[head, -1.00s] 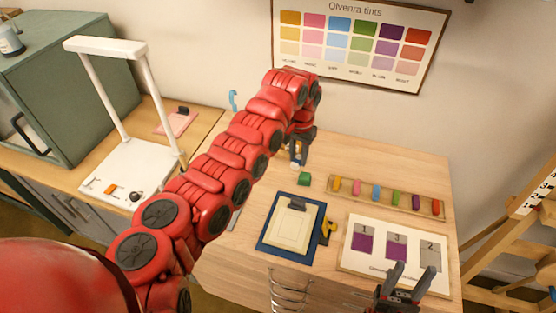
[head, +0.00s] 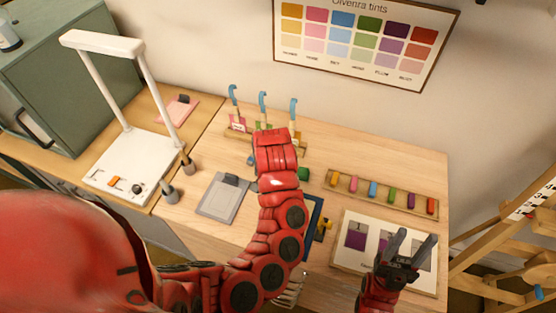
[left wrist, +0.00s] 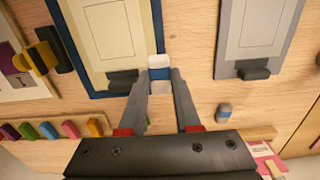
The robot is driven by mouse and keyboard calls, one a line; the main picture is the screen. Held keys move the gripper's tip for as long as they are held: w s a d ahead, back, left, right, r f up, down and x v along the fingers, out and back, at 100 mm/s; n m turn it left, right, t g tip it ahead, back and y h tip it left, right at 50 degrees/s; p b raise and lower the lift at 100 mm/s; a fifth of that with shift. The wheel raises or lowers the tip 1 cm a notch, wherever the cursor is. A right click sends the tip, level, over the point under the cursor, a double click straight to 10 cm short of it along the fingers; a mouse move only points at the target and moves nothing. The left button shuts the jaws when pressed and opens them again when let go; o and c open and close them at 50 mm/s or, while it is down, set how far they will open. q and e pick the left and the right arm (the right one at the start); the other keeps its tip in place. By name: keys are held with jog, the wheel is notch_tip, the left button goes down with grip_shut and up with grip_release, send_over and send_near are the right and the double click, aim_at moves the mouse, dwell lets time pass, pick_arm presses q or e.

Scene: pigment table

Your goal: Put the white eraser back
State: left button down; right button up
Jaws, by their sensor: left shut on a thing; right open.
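The white eraser (left wrist: 159,62), with a blue band, is between the fingertips of my left gripper (left wrist: 160,78) in the left wrist view. The gripper is shut on it, close to the edge of the blue clipboard (left wrist: 75,50). In the head view my own left arm hides this gripper and the eraser. A grey eraser (left wrist: 223,113) with a blue band is on the table, apart from the gripper. My right gripper (head: 408,240) is open and empty above the numbered card (head: 345,258).
A grey clipboard (head: 223,198) lies left of my arm. A rack (head: 385,192) of coloured sticks and a green block (head: 303,174) are on the table. Several blue-tipped tools (head: 263,105) stand at the back. A white stand (head: 115,170) is at left. The back right of the tabletop is clear.

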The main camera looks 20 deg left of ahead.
pick_arm(q)
jog(key=shift+s+a+f, duration=0.25)
jog(key=shift+s+a, duration=0.15)
jog(key=shift+s, duration=0.25)
jog(key=shift+w+a, duration=0.15)
jog(key=shift+w, duration=0.2)
jog(key=w, duration=0.2)
jog(key=w+b, duration=0.1)
jog(key=w, duration=0.1)
jog(key=w+a+f+b, duration=0.1)
jog(key=w, duration=0.2)
jog(key=shift+f, duration=0.1)
jog(key=w+b, duration=0.2)
jog(key=w, duration=0.1)
jog(key=w+b, duration=0.1)
jog(key=shift+w+a+f, duration=0.3)
jog(key=shift+w+f, duration=0.05)
jog(key=shift+w+a+r, duration=0.1)
jog(key=shift+w+r, duration=0.05)
jog(key=shift+w, duration=0.35)
jog(key=shift+w+a+r, duration=0.1)
jog(key=shift+w+r, duration=0.05)
jog(key=shift+w, duration=0.9)
jog(key=shift+f, duration=0.4)
jog(key=shift+f+p, duration=0.8)
jog(key=shift+f, duration=0.7)
jog(key=shift+f, duration=0.1)
